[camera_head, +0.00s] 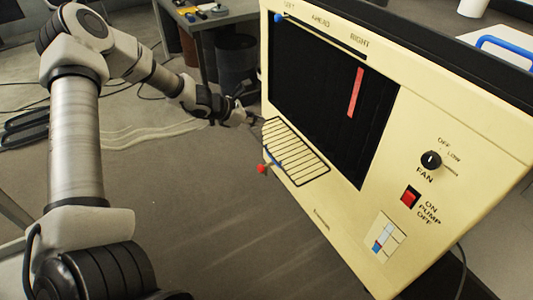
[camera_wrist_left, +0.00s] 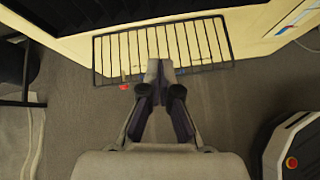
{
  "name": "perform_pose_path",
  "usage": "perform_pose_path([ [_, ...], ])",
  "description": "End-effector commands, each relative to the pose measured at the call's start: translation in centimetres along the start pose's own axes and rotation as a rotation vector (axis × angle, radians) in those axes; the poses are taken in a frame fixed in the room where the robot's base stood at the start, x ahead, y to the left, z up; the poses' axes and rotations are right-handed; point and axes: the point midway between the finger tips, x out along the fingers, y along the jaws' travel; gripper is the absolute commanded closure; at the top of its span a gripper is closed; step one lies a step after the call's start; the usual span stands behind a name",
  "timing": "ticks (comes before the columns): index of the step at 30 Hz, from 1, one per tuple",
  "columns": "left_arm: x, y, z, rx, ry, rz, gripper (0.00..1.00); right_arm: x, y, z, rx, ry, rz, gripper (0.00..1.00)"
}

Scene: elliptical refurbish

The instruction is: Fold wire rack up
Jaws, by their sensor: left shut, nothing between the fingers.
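The black wire rack (camera_head: 297,153) sticks out from the lower front of the cream appliance panel (camera_head: 375,120), below its dark opening. It is folded down, roughly level. In the left wrist view the rack (camera_wrist_left: 205,45) spans the upper middle of the picture. My left gripper (camera_head: 252,118) is near the rack's far left corner in the head view. In the left wrist view its fingers (camera_wrist_left: 158,68) are together and empty, overlapping the rack's outer edge. Whether they touch the wire, I cannot tell. My right gripper is not in view.
A red knob (camera_head: 262,169) shows by the rack's lower left edge. A fan knob (camera_head: 431,160) and red pump switch (camera_head: 410,196) are on the panel's right. A dark bin (camera_head: 237,65) and a table stand behind. The floor below the rack is clear.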

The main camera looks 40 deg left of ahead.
Motion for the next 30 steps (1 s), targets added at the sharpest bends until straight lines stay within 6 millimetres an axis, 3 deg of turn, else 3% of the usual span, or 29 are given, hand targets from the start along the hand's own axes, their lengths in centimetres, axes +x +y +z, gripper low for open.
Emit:
perform_pose_path([
  [1,2.2,-0.6,-4.0,-0.015,-0.013,0.003,1.00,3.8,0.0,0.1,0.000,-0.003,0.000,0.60],
  [6,5.6,-1.6,-12.5,-0.101,-0.045,0.025,1.00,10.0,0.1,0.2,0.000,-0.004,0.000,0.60],
  [10,7.4,-2.2,-17.6,-0.178,-0.041,0.034,1.00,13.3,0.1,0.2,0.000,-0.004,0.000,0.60],
  [13,7.8,-2.4,-18.9,-0.192,-0.035,0.034,1.00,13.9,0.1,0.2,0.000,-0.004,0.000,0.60],
  [17,8.5,-2.4,-18.8,-0.189,-0.030,0.033,1.00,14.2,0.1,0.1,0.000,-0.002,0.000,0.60],
  [30,17.5,-2.2,-18.8,-0.185,-0.029,0.031,1.00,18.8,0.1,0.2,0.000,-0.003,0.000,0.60],
])
